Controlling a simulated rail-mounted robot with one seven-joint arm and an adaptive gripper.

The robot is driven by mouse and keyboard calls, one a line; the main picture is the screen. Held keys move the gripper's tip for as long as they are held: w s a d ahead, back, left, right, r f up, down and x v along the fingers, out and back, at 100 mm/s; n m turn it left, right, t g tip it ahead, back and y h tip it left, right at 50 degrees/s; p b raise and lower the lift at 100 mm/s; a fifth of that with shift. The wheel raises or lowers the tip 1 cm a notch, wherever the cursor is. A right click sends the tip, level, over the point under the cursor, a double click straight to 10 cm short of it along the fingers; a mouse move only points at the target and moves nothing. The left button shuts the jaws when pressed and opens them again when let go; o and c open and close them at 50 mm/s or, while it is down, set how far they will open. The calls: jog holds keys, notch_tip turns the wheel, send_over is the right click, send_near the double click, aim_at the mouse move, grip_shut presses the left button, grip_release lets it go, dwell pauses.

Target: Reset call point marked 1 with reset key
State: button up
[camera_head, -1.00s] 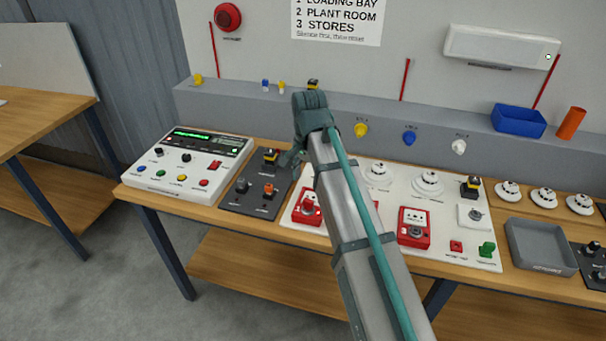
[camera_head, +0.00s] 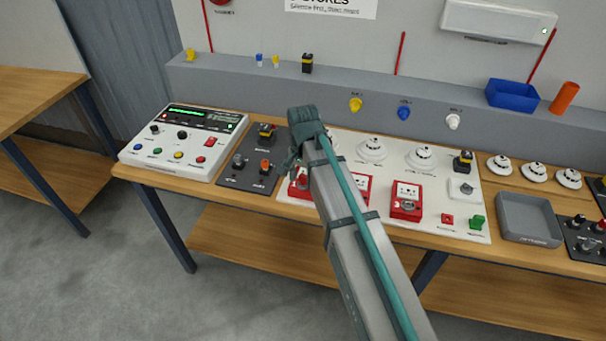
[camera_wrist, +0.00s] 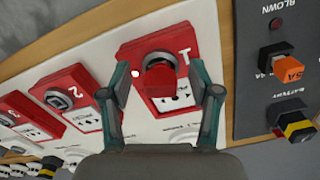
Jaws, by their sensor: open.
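The red call point marked 1 (camera_wrist: 185,62) lies below my gripper in the wrist view, its label upside down. In the head view my arm partly covers this call point (camera_head: 293,190). My gripper (camera_wrist: 160,82) is open, with one finger on each side of a dark red, rounded piece (camera_wrist: 159,80) at a silver ring on the call point. I cannot tell whether this piece is the reset key, or whether the fingers touch it. In the head view my gripper (camera_head: 295,160) is low over the panel, its fingertips mostly hidden.
Call points 2 (camera_wrist: 95,98) and 3 (camera_wrist: 20,108) sit alongside on the white board (camera_head: 335,215). A dark panel (camera_head: 235,178) with an orange fuse and a battery block lies close by. The white control panel (camera_head: 160,155) stands farther left. A grey tray (camera_head: 528,220) is at right.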

grip_shut()
jog(key=shift+m+p, duration=0.3)
jog(key=shift+m, duration=0.9)
jog(key=shift+a+m+p, duration=0.1)
jog(key=shift+m+p, duration=0.25)
jog(key=shift+m, duration=0.75)
